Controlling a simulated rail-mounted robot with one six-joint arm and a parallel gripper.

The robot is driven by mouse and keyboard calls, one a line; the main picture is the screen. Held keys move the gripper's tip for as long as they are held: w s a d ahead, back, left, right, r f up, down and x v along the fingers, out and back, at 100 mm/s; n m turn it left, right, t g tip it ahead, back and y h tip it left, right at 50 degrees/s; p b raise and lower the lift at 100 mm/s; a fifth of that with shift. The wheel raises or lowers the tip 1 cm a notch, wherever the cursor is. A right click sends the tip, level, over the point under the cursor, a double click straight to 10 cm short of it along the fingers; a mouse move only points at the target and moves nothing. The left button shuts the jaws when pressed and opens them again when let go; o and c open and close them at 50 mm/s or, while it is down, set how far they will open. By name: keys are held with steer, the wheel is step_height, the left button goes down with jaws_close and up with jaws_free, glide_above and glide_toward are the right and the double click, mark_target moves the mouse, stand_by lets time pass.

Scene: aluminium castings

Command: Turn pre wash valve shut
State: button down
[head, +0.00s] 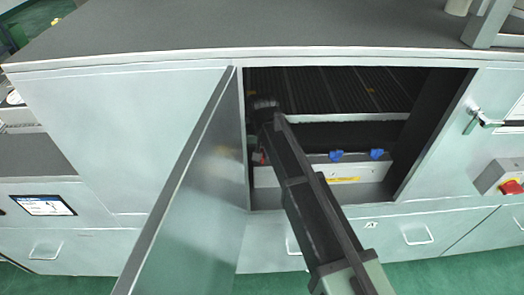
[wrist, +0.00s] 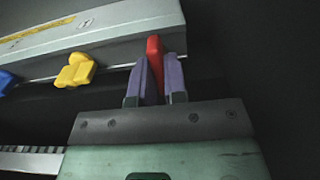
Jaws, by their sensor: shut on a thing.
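A red valve handle (wrist: 155,55) stands between the two purple-grey fingers of my gripper (wrist: 158,72) in the wrist view. The fingers are shut on its sides. A little red, probably this handle, shows in the head view (head: 259,157) left of my arm, inside the open cabinet. A yellow handle (wrist: 75,71) sits beside it in the wrist view, with a blue handle (wrist: 7,82) at the left edge. Two blue handles (head: 336,155) (head: 377,154) show on the light box in the head view. I cannot read which handle is the pre wash valve.
My arm reaches through the cabinet opening. The open cabinet door (head: 190,190) stands close on its left, and the opening's right side wall (head: 432,135) is farther off. A ribbed dark surface (head: 335,92) lies behind. A red switch (head: 511,187) is outside, at right.

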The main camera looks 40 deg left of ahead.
stand_by(0.4)
steer(key=c, duration=1.2)
jaws_free()
steer(key=shift+o, duration=0.2)
steer(key=shift+r, duration=0.1)
step_height(320, 180, up, 11)
steer(key=p, duration=1.1)
steer(key=shift+f, duration=0.2)
